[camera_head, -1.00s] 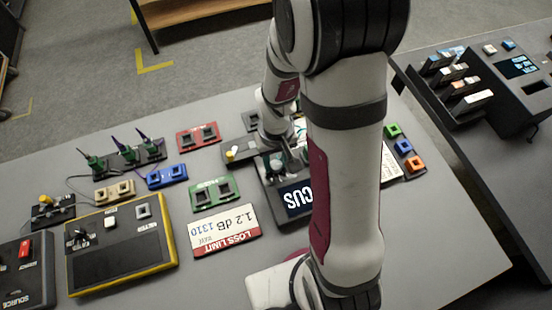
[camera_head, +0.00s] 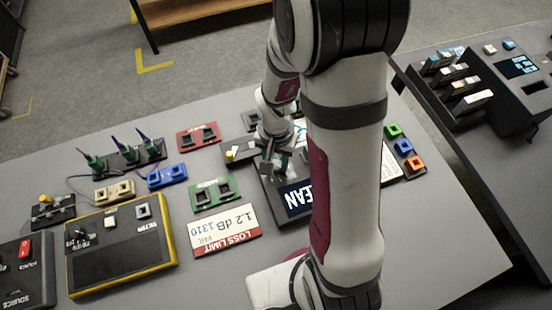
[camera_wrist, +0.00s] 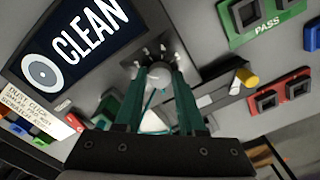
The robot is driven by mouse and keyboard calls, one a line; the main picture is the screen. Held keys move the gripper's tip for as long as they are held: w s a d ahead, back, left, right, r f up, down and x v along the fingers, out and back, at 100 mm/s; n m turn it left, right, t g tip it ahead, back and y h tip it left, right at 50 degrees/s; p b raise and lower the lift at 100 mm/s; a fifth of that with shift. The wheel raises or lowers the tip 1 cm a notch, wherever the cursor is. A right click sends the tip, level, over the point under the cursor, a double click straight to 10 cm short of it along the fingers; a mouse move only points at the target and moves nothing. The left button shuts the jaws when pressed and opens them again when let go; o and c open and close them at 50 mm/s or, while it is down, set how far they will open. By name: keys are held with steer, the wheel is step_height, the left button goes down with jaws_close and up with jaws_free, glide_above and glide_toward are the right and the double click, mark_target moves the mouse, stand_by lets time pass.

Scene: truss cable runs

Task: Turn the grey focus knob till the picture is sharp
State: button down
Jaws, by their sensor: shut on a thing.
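The grey focus knob (camera_wrist: 160,77) stands on the dark inspection unit, in the wrist view just beside the screen. My gripper (camera_wrist: 157,80) is shut on it, with one teal finger on each side. In the head view my gripper (camera_head: 275,167) is over the unit, and the knob is hidden there. The screen (camera_wrist: 80,45) reads CLEAN next to a crisp pale disc with a dark centre. In the head view the screen (camera_head: 297,198) shows only "EAN", with my arm covering the rest.
A green PASS block (camera_wrist: 262,18) and a red block (camera_wrist: 278,98) lie near the unit. A yellow-capped part (camera_wrist: 247,78) is close to my fingers. In the head view a loss limit card (camera_head: 225,230) and a yellow-edged meter (camera_head: 122,248) lie to the left.

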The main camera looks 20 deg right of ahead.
mark_target(276, 165)
stand_by(0.3)
steer(key=c, duration=0.5)
jaws_free()
step_height(276, 165, up, 16)
steer(key=s+a+n+y, duration=0.1)
steer(key=s+a, duration=0.1)
steer(key=s, duration=0.6)
steer(key=s+a+r+n, duration=0.1)
steer(key=s+a, duration=0.2)
steer(key=s, duration=0.4)
steer(key=shift+s+a+y, duration=0.25)
steer(key=shift+s+y, duration=0.1)
steer(key=shift+y, duration=0.05)
